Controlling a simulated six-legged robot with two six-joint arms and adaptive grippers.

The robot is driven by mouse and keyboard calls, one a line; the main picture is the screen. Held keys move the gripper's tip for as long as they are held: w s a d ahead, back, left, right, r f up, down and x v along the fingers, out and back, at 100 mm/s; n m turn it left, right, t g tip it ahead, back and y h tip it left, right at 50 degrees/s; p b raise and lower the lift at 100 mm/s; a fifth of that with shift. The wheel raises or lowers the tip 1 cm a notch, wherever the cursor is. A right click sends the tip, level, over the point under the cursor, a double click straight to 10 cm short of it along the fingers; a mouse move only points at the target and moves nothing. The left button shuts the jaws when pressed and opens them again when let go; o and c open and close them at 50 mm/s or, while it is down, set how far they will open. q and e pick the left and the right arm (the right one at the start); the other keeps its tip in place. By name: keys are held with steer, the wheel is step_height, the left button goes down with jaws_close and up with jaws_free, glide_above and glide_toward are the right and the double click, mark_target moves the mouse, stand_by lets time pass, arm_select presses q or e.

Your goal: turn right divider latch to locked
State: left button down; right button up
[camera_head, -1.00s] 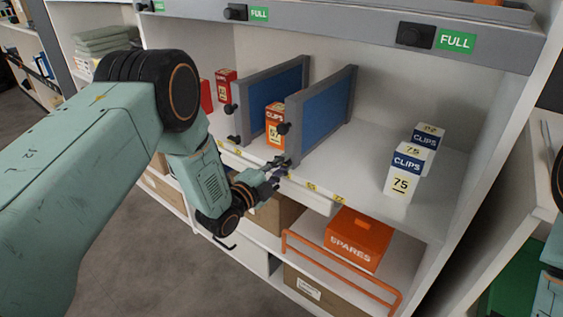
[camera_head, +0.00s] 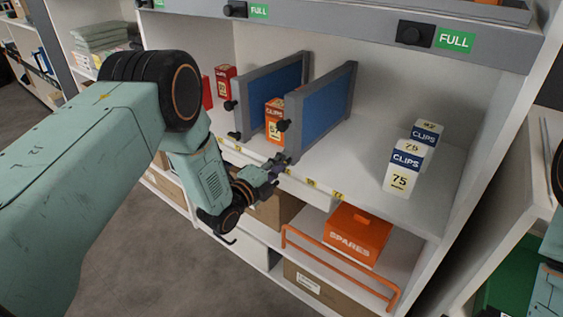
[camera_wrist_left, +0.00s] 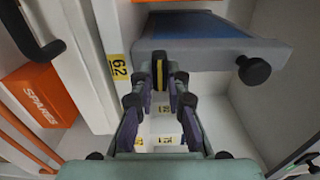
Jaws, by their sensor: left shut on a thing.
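The right divider (camera_head: 326,106) is a blue panel in a grey frame, standing upright on the shelf. A round black knob (camera_head: 284,125) sits on its front post and also shows in the left wrist view (camera_wrist_left: 253,70). My left gripper (camera_head: 275,166) is at the foot of that post, at the shelf's front edge. In the left wrist view its fingers (camera_wrist_left: 160,88) are shut on the dark latch (camera_wrist_left: 160,74), which has a yellow stripe. The fingers hide most of the latch, so I cannot tell its setting. My right gripper is out of view.
The left divider (camera_head: 275,92) stands beside it, with an orange clips box (camera_head: 275,115) between the two. White clips boxes (camera_head: 402,168) stand to the right. Below are an orange spares box (camera_head: 352,235) and an orange rail (camera_head: 335,270). An upper grey shelf beam (camera_head: 330,25) runs overhead.

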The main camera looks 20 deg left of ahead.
arm_select(q)
steer(key=c, duration=1.3)
jaws_free()
steer(key=shift+s, duration=0.1)
steer(key=v, duration=1.1)
steer(key=shift+s+a, duration=0.15)
steer(key=shift+s, duration=0.25)
